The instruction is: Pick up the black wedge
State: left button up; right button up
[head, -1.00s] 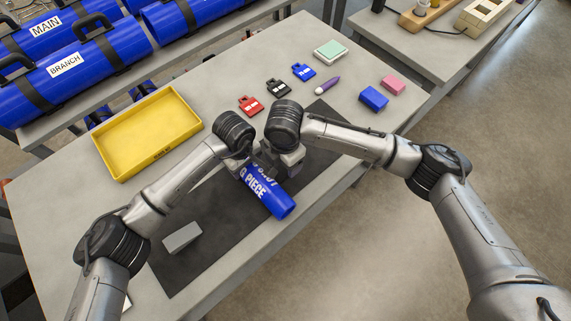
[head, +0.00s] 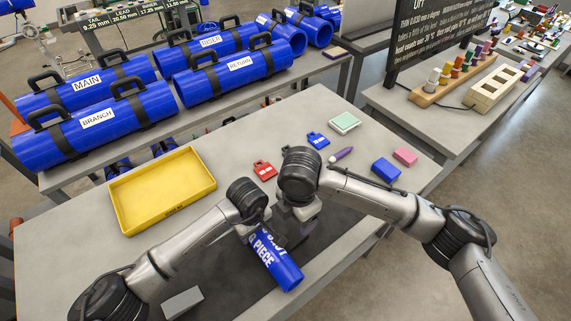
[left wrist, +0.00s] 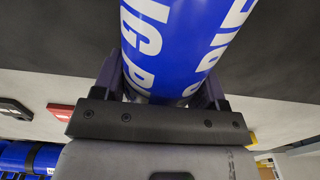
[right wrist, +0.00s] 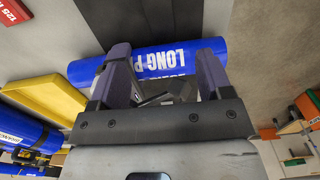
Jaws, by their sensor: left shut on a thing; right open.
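My left gripper (left wrist: 163,90) is shut on the blue long piece (head: 275,262), a printed cylinder that lies tilted above the dark mat in the head view. The left wrist view shows the cylinder (left wrist: 175,40) between the fingers. My right gripper (right wrist: 163,75) is open close beside the cylinder (right wrist: 180,60). A small dark and grey shape (right wrist: 165,95) shows between its fingers; I cannot tell whether it is the black wedge or part of my other hand. No black wedge can be clearly made out in the head view, where my arms hide part of the mat.
A grey block (head: 183,303) lies at the front left. A yellow tray (head: 135,224) stands at the left of the table. Red (head: 264,170) and blue (head: 318,140) tags, a purple marker (head: 342,154), and blue (head: 386,170) and pink (head: 405,156) blocks lie towards the back.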

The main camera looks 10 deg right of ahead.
aim_at(297, 235)
jog(key=shift+s+d+f+g, duration=0.15)
jog(key=shift+s+d+f, duration=0.1)
jog(key=shift+f, duration=0.35)
jog(key=shift+s+d+f+g, duration=0.15)
jog(key=shift+s+f, duration=0.1)
jog(key=shift+f, duration=0.35)
jog(key=w+d+r+m+g+y, duration=0.1)
jog(key=w+d+r+m+y, duration=0.2)
jog(key=m, duration=1.5)
jog(key=f+m, duration=0.2)
jog(key=m, duration=0.4)
jog(key=a+f+m, duration=0.1)
jog(key=f+m, duration=0.1)
jog(key=m, duration=0.4)
jog(key=f+m+y, duration=0.1)
jog(key=f+m, duration=0.1)
jog(key=m, duration=0.4)
jog(key=shift+s+a+f, duration=0.2)
jog(key=shift+s+f, duration=0.1)
jog(key=shift+s, duration=0.05)
jog(key=shift+x, duration=2.9)
jog(key=shift+s+d, duration=0.1)
jog(key=shift+d, duration=0.05)
